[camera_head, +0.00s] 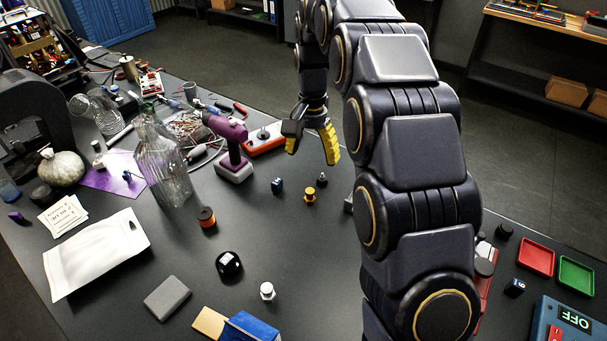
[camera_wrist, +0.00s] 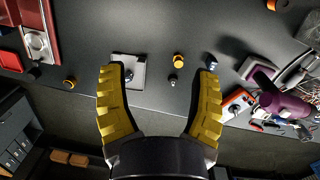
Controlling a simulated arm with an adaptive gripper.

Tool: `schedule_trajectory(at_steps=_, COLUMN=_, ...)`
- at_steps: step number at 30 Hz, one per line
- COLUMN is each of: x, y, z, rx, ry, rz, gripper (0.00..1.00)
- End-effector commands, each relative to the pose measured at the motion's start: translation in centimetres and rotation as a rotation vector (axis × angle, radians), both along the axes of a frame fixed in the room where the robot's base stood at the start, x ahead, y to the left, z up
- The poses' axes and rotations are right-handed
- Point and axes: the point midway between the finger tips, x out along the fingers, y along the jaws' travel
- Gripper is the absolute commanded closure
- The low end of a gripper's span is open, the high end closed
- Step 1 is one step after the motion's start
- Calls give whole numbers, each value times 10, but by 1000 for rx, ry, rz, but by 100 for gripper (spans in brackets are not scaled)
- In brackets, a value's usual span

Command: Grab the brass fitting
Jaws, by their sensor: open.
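A small brass-coloured, yellow-orange fitting (camera_head: 309,195) stands on the dark table in the head view. It also shows in the wrist view (camera_wrist: 178,60), beyond and between my fingers. My gripper (camera_head: 312,157) hangs above the table, behind the fitting in the head view. Its yellow fingers are spread wide with nothing between them in the wrist view (camera_wrist: 160,72). A second orange piece (camera_wrist: 70,82) lies at the left of the wrist view; I cannot tell its material.
A purple tool (camera_head: 232,150) stands to the left. A pale square plate (camera_wrist: 129,70) lies near the left finger. Table in front of the fitting is clear.

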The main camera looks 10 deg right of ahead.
Motion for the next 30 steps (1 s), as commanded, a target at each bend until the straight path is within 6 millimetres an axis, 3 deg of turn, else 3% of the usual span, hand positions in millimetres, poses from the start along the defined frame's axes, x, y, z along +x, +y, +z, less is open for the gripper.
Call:
schedule_trajectory(at_steps=3, x=39, y=-2, z=-31, rx=-14, ry=-2, rz=-95, gripper=38)
schedule_trajectory(at_steps=12, x=109, y=-11, z=-116, rx=-56, ry=-19, rz=-337, gripper=38)
schedule_trajectory(at_steps=18, x=130, y=-16, z=-163, rx=-79, ry=-34, rz=-460, gripper=38)
schedule_trajectory(at_steps=30, x=133, y=-19, z=-203, rx=-90, ry=-38, rz=-514, gripper=38)
